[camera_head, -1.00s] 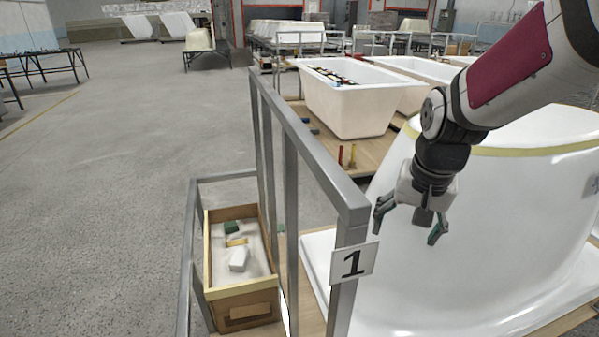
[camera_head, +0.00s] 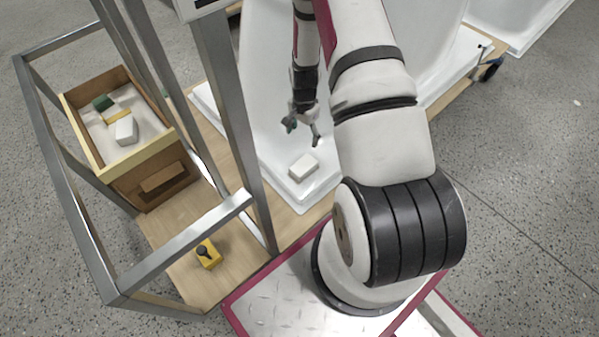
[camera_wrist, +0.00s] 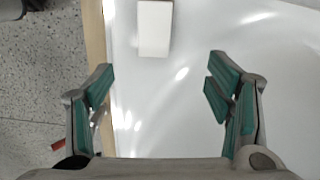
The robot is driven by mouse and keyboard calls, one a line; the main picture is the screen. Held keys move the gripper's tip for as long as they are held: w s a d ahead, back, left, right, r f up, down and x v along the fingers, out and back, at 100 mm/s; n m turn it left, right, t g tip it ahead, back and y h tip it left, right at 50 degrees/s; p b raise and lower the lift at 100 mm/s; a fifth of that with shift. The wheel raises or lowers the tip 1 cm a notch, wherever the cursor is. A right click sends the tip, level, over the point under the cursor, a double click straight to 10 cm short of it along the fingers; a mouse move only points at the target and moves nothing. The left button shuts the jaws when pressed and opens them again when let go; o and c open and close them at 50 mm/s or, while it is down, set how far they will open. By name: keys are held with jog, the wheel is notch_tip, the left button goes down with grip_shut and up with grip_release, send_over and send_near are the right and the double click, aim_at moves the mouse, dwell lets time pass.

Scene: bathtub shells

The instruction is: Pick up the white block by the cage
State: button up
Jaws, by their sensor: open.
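A white block (camera_head: 303,167) lies on the flat white rim of a tub, just right of the grey metal cage (camera_head: 225,105). It also shows in the wrist view (camera_wrist: 154,28) at the top, above the gap between the fingers. My gripper (camera_head: 302,131) is open and empty, above and a little behind the block in the head view. In the wrist view my green-padded fingers (camera_wrist: 160,84) are wide apart and not touching the block. Another white block (camera_head: 126,131) sits in a wooden crate inside the cage.
The wooden crate (camera_head: 153,146) also holds a green block (camera_head: 103,102) and a yellow piece (camera_head: 117,117). A yellow object with a black knob (camera_head: 208,254) lies on the wooden platform. Cage posts stand close left of the block. The large white tub (camera_head: 275,65) rises behind.

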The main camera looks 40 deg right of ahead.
jog(key=b, duration=0.3)
send_near(304, 165)
jog(key=shift+m, duration=0.3)
jog(key=f, duration=0.5)
jog(key=shift+w+d+f, duration=0.1)
jog(key=shift+w+d, duration=0.1)
jog(key=shift+w, duration=0.05)
jog(key=shift+s+a+f+b, duration=0.15)
jog(key=shift+f+b, duration=0.95)
jog(key=shift+f, duration=1.65)
jog(key=shift+r, duration=0.1)
jog(key=c, duration=0.9)
